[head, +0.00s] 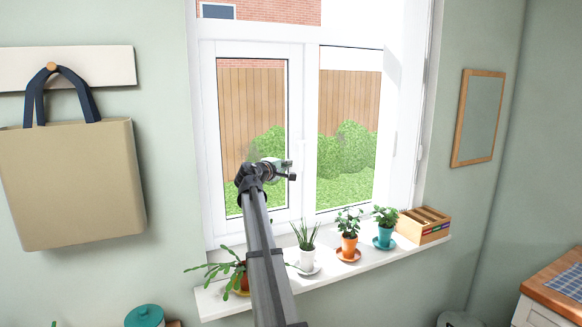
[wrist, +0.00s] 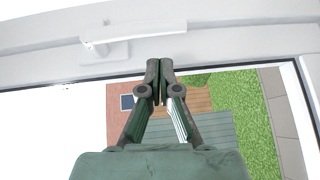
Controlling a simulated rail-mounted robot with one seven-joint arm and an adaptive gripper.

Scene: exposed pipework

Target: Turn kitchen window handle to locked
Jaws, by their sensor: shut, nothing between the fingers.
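The white window handle (wrist: 135,33) shows in the wrist view on the white sash frame. Its bar lies lengthwise along the frame. In the head view it is hard to make out against the white frame. My gripper (wrist: 159,70) is shut and empty, with its fingertips together. In the wrist view the tips are just below the handle's right part, over the inner edge of the frame; I cannot tell whether they touch anything. In the head view my gripper (head: 291,170) is in front of the upright between the two panes of the closed-looking window (head: 300,110).
The sill (head: 330,277) carries several potted plants, including an orange pot (head: 349,245) and a teal pot (head: 385,236), and a wooden box (head: 424,225) at right. A tote bag (head: 70,185) hangs left. A mirror (head: 479,118) hangs right.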

